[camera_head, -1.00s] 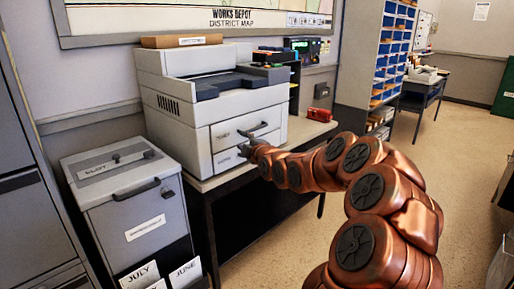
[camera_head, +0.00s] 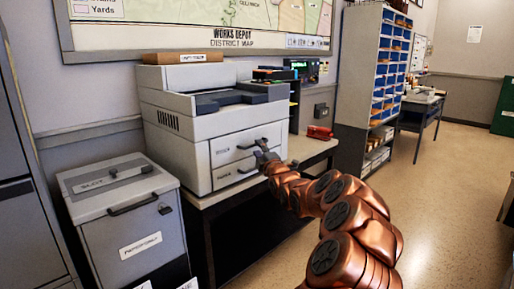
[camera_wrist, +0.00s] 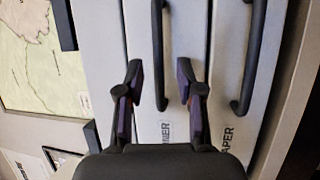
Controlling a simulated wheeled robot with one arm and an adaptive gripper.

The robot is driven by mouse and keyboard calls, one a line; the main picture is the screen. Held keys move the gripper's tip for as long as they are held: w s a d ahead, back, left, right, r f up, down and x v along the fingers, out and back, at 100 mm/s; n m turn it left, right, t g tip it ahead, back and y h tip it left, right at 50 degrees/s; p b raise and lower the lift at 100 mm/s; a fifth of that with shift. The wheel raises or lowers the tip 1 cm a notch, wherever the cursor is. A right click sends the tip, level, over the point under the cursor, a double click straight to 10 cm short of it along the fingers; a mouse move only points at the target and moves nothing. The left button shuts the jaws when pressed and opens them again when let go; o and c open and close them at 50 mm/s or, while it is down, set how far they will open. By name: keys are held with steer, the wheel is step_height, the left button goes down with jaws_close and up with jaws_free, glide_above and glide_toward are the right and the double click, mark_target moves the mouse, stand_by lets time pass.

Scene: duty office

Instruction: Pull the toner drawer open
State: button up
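The toner drawer (camera_head: 228,152) is the upper front drawer of the pale grey copier and looks flush with its front. Its dark bar handle (camera_wrist: 160,50) shows in the wrist view, beside a partly hidden label ending in "NER". My gripper (camera_head: 261,146) is at the right part of the copier front. In the wrist view its two fingers (camera_wrist: 159,68) are apart, one on each side of the toner handle, with visible gaps to the bar. Nothing is clamped.
The paper drawer (camera_head: 232,173) lies just below, with its own handle (camera_wrist: 252,60) right of my fingers in the wrist view. A grey lidded bin (camera_head: 130,215) stands left of the copier. A red object (camera_head: 319,133) sits on the table. Open floor (camera_head: 440,200) lies to the right.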

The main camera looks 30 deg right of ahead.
steer(key=shift+x, duration=1.25)
steer(key=shift+r, duration=0.1)
jaws_close()
